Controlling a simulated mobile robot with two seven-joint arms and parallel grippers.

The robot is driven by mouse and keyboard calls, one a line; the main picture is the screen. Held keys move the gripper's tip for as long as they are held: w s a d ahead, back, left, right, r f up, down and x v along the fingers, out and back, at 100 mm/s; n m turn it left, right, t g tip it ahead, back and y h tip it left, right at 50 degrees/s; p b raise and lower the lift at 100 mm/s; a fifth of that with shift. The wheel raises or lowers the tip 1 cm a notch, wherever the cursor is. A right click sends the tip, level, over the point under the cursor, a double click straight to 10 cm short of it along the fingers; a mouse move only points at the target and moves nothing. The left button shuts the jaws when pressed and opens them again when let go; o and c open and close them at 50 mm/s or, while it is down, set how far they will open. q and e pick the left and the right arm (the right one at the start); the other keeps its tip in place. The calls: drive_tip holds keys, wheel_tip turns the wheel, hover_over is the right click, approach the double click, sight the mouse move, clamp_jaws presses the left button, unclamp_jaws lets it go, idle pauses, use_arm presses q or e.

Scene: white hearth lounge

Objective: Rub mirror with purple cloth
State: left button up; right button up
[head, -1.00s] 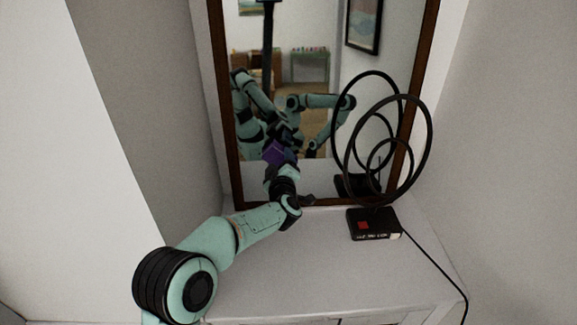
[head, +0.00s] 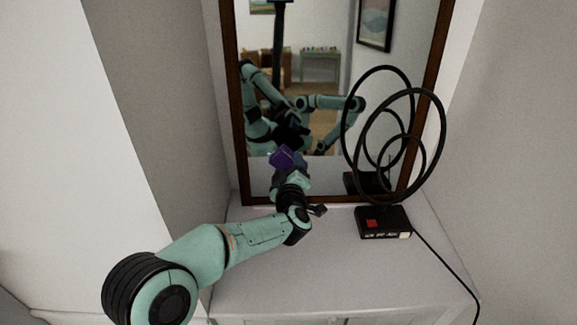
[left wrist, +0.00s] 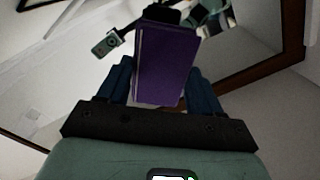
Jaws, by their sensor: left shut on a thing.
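The mirror (head: 315,135) has a brown wooden frame and stands upright against the back wall on a white surface. My left gripper (head: 284,166) is shut on the purple cloth (head: 281,157), which looks like a small block, in front of the lower left part of the glass. In the left wrist view the purple cloth (left wrist: 165,65) sits between the fingers of the gripper (left wrist: 165,95). I cannot tell whether the cloth touches the glass. My right gripper shows only as part of my reflection, too unclear to judge.
A black sculpture of rings (head: 403,140) on a dark base (head: 383,222) with a red patch stands right of my left gripper, close to the mirror. A black cord (head: 450,262) runs from it to the right. The white surface (head: 320,265) is clear in front.

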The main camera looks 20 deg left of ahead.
use_arm(q)
drive_tip(key=shift+s+d, duration=0.1)
drive_tip(key=shift+s, duration=0.1)
drive_tip(key=shift+s+d, duration=0.1)
drive_tip(key=shift+b+v, duration=0.35)
drive_tip(key=shift+v, duration=1.05)
